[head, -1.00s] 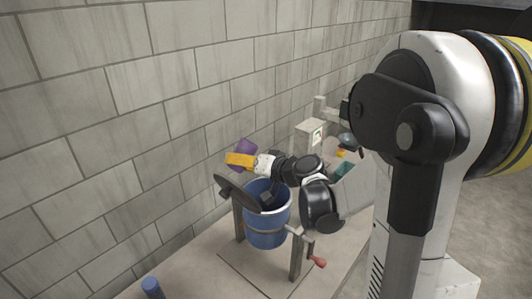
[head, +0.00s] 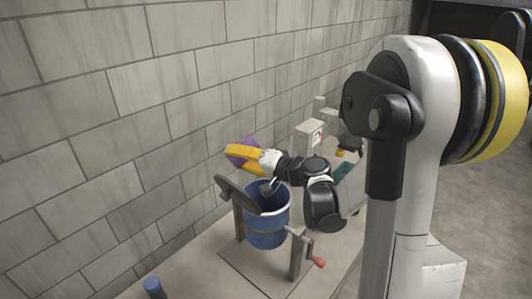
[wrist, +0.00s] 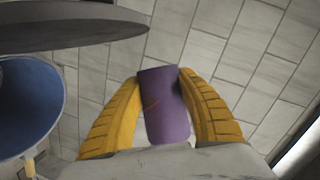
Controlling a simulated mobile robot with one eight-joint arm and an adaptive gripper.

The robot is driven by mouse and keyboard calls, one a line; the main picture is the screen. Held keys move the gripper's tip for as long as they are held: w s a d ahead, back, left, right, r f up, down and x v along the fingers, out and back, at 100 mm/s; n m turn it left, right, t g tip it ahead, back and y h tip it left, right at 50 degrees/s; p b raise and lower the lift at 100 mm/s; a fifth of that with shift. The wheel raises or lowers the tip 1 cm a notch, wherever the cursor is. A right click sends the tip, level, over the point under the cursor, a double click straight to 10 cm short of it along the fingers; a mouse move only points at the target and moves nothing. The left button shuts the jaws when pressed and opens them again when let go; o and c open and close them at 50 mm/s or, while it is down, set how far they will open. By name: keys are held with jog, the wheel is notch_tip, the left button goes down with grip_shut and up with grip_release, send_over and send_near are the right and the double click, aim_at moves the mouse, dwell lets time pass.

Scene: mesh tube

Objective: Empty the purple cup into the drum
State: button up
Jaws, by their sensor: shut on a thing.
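My gripper (head: 238,153) is shut on the purple cup (head: 252,141), which it holds above and behind the drum, near the wall. In the head view the yellow fingers hide most of the cup. In the wrist view the cup (wrist: 166,108) sits between both fingers, and its inside cannot be seen. The blue drum (head: 265,240) stands in a frame with its mouth open upward. Its dark round lid (head: 236,194) is tilted open on the left side. In the wrist view the drum (wrist: 25,105) and lid (wrist: 70,30) are to the left of the cup.
A crank with a red handle (head: 318,262) sticks out at the drum's right. A small blue object (head: 153,287) stands at the front left. A grey box-shaped unit (head: 309,136) stands behind. The block wall (head: 110,120) runs close along the left.

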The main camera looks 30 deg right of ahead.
aim_at(247, 140)
jog(key=shift+r+m+p, duration=0.3)
jog(key=shift+r+m, duration=0.25)
jog(key=shift+m, duration=0.15)
jog(key=shift+w+d+r+m+t+y+b, duration=0.1)
jog(key=shift+d+r+m+t+y+b, duration=0.45)
jog(key=shift+d+m, duration=0.3)
jog(key=shift+d+r+m+b, duration=0.1)
jog(key=shift+r+m+b, duration=0.3)
jog(key=shift+m+b, duration=0.15)
jog(key=shift+d+r+m+t+y+b, duration=0.35)
jog(key=shift+r+m+b, duration=0.2)
jog(key=shift+m, duration=0.35)
jog(key=shift+d+r+m+t+y+b, duration=0.1)
jog(key=shift+d+r+m+t+b, duration=0.1)
jog(key=shift+r+m+t+b, duration=0.5)
jog(key=shift+d+m, duration=0.2)
jog(key=shift+m, duration=0.5)
